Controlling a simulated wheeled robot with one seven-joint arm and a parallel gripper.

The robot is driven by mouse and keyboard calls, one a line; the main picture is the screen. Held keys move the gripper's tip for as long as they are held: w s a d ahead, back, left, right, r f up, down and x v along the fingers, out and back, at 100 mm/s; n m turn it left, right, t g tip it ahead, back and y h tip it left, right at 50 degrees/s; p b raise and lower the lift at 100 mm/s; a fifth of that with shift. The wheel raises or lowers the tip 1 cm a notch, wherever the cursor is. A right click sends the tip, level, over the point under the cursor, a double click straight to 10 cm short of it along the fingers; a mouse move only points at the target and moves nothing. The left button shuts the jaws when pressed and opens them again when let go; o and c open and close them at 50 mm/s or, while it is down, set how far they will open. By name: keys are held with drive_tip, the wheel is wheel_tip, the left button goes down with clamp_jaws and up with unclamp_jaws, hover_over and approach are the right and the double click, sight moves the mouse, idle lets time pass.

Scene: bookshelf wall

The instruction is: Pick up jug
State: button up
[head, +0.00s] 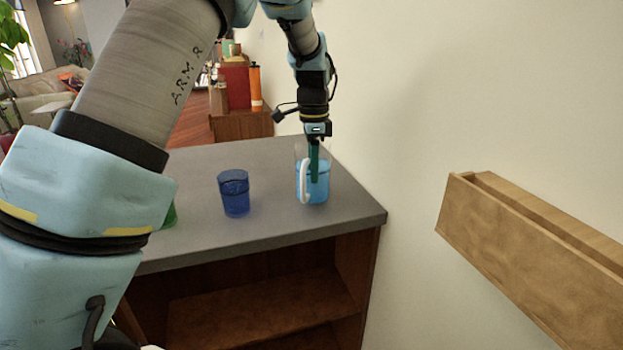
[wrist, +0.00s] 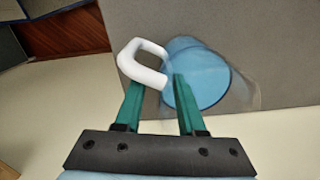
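The jug (head: 322,187) is clear, holds blue liquid and has a white handle (head: 304,182). It stands upright near the right end of the grey countertop. In the wrist view the jug (wrist: 204,80) is seen from above, with its handle (wrist: 144,77) to the left. My gripper (head: 315,172) points down at the jug, its green fingers overlapping the jug's outline. In the wrist view my gripper (wrist: 158,80) has its fingers apart, one by the handle and one over the blue liquid. I cannot tell whether either finger touches the jug.
A blue glass (head: 234,194) stands left of the jug. A green item (head: 170,216) is partly hidden behind my arm. The countertop (head: 270,222) ends close to the jug's right, beside the wall. A wooden wall box (head: 530,250) sticks out at the right.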

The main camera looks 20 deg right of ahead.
clamp_jaws()
idle(1.3)
